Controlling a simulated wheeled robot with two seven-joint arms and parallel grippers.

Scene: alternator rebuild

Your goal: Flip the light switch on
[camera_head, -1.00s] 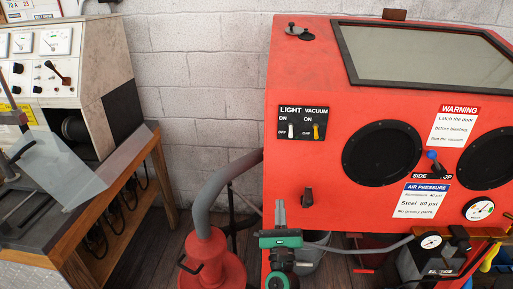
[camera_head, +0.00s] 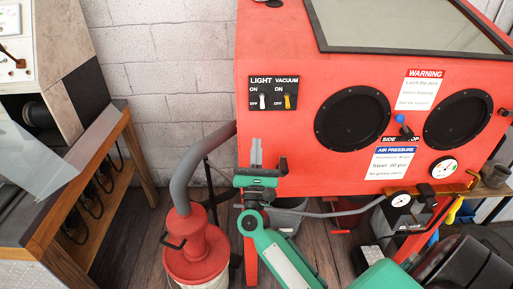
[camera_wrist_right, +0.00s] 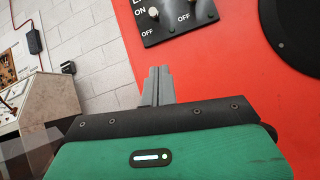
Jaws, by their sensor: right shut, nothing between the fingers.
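The light switch (camera_head: 262,101) is a small white toggle on a black panel (camera_head: 286,80) at the upper left of the red cabinet's front. Its lever seems to point down, beside the OFF mark. In the right wrist view the light switch (camera_wrist_right: 153,13) is near the top edge, with its label partly cut off. My right gripper (camera_head: 256,142) is shut and empty, below the panel and apart from it. In the wrist view its grey fingertips (camera_wrist_right: 158,70) point up toward the panel's lower edge. My left gripper is out of view.
A yellow vacuum switch (camera_head: 287,101) sits just right of the light switch. The red cabinet (camera_head: 310,50) has round black glove ports (camera_head: 352,120) further right. A red vacuum canister (camera_head: 197,240) with a grey hose stands at lower left. A wooden bench (camera_head: 105,170) is at left.

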